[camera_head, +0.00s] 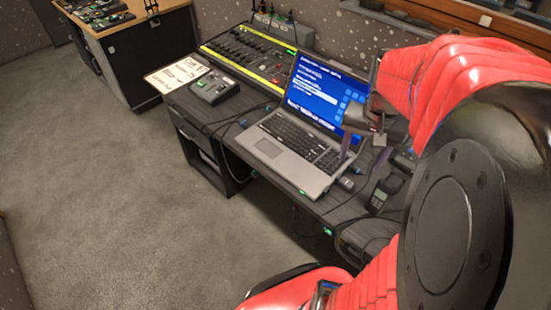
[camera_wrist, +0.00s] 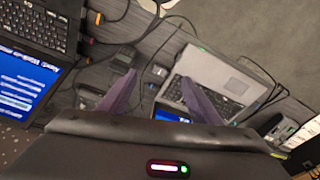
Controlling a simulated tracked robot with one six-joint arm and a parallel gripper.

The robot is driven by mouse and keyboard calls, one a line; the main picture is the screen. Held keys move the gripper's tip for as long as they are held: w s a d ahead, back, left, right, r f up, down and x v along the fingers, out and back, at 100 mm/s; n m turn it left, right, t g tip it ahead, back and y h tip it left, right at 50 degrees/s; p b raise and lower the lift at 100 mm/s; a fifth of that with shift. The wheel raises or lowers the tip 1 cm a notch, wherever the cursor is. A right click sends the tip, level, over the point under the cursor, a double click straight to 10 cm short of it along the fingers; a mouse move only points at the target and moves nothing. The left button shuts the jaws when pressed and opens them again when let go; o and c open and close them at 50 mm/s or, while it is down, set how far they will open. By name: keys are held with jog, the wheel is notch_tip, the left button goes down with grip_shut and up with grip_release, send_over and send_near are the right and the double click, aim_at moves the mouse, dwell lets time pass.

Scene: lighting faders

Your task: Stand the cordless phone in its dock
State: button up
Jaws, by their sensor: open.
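My gripper (camera_head: 366,152) is open and empty above the desk, over the right side of the silver laptop. Its two purple fingers stand wide apart in the wrist view (camera_wrist: 160,88). A dark handset-like device with a keypad (camera_head: 379,198) is on the desk right of the laptop. A smaller grey device (camera_head: 347,183) lies between it and the laptop; it appears between the fingers in the wrist view (camera_wrist: 156,73), below them. A dark block (camera_wrist: 125,56) is beside it there. I cannot tell surely which of these is the phone and which the dock.
The silver laptop (camera_head: 285,150) with a blue screen fills the desk middle. A fader console (camera_head: 245,55) and a small box (camera_head: 213,88) are further left. Loose cables cross the desk. A second, dark laptop (camera_wrist: 45,28) shows in the wrist view. The carpet (camera_head: 100,200) is clear.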

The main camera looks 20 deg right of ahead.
jog(key=a+r+n+t, duration=0.2)
jog(key=a+n, duration=0.3)
jog(key=a, duration=0.6)
jog(key=s+a+r+n+t+y, duration=0.1)
jog(key=a+r+n, duration=0.3)
jog(key=a, duration=0.7)
jog(key=shift+s+a+r+n+t, duration=0.2)
jog(key=shift+s+r+n+t, duration=0.15)
jog(key=shift+r+t, duration=0.35)
jog(key=shift+o, duration=0.2)
